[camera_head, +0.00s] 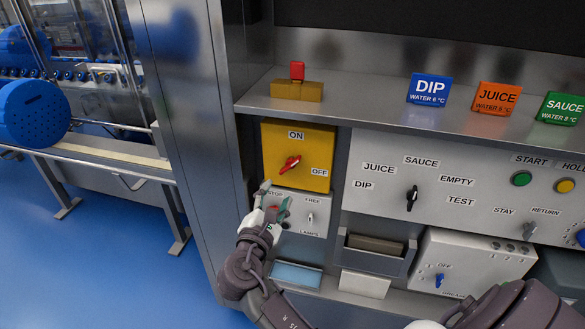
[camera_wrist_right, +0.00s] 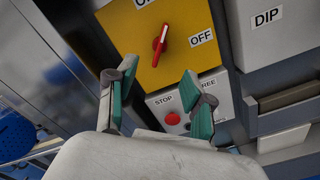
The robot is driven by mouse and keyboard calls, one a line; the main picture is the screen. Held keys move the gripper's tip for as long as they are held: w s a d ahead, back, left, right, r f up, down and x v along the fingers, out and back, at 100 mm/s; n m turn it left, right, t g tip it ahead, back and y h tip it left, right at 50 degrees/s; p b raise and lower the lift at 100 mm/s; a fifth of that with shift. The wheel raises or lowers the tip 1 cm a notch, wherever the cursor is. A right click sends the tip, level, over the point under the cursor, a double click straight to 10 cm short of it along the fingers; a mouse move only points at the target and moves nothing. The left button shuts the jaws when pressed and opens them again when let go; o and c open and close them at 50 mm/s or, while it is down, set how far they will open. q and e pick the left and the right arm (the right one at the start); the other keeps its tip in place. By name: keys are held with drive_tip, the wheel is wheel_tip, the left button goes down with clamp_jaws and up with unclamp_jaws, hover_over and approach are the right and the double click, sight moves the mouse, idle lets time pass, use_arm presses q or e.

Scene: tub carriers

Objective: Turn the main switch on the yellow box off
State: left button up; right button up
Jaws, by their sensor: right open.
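The yellow box (camera_head: 318,145) is on the grey cabinet front, with an ON label at its top and an OFF label at its right. Its red main switch (camera_head: 289,164) has a slanted handle; its upper end points up and right, between the two labels. The switch (camera_wrist_right: 160,42) and yellow box (camera_wrist_right: 180,72) also show in the right wrist view. My right gripper (camera_head: 274,198) is open and empty, just below and left of the switch, in front of the lower panel. In the wrist view its fingertips (camera_wrist_right: 159,72) are apart, below the switch. My left gripper is out of view.
A white panel (camera_head: 315,228) with a red STOP button (camera_wrist_right: 172,118) sits directly under the yellow box. A larger panel (camera_head: 460,205) with a black selector knob (camera_head: 412,198) is to the right. Blue floor lies left.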

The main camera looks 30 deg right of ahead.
sight(288, 169)
drive_tip(key=p+x, duration=0.1)
drive_tip(key=x, duration=0.9)
drive_tip(key=shift+w, duration=0.1)
drive_tip(key=shift+w+d+f+p, duration=0.1)
drive_tip(key=shift+w+d+p, duration=0.2)
drive_tip(key=shift+w, duration=0.1)
clamp_jaws()
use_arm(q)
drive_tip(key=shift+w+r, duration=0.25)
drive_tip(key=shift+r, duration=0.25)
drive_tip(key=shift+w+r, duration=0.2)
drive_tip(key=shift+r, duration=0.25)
